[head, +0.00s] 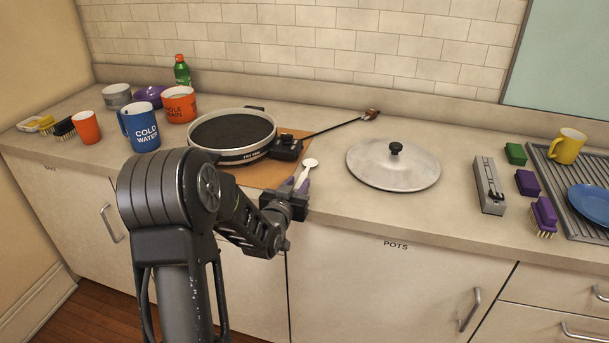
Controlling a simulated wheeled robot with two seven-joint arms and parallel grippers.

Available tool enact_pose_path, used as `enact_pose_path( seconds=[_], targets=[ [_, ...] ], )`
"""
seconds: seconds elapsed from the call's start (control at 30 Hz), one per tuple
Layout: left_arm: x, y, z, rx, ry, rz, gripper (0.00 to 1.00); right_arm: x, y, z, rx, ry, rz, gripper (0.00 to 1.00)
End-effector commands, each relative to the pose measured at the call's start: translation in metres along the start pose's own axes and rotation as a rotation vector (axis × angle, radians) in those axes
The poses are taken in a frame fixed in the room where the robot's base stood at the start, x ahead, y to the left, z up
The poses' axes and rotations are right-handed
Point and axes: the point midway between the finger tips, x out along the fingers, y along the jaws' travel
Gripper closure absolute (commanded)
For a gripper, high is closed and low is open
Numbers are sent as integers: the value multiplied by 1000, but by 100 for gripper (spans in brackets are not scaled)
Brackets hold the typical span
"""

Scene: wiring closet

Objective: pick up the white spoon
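The white spoon (309,164) lies by the front edge of the counter, right of the brown board. Its round bowl points away from me, and its handle runs back toward my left gripper. My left gripper (298,183) is at the handle end, with its two fingertips apart, one on each side of the handle. I see no clear contact between the fingers and the handle. The near end of the handle is hidden by the gripper. My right gripper is not in view.
A black-filled pan (232,157) stands on the brown board (262,176), left of the spoon. A metal lid (393,168) lies to the right. A blue mug (140,128) and other cups stand left. Brushes and a drying rack (557,185) are far right.

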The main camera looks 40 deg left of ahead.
Motion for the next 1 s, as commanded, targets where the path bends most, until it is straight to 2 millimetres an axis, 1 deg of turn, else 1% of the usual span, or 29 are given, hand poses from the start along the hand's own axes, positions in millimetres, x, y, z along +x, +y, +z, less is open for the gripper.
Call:
enact_pose_path(
  seconds=[0.17,0.27,0.47,0.6,0.7,1.0],
  targets=[
    [0,0,0,0,0,0,71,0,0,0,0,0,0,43],
    [6,0,-1,1,0,0,71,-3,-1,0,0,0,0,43],
    [32,0,-1,2,-1,1,71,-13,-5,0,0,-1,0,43],
    [49,-1,0,2,0,0,71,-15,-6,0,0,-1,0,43],
    [52,0,1,1,1,0,71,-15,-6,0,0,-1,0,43],
    [52,0,1,0,1,0,71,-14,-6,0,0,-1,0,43]
  ],
)
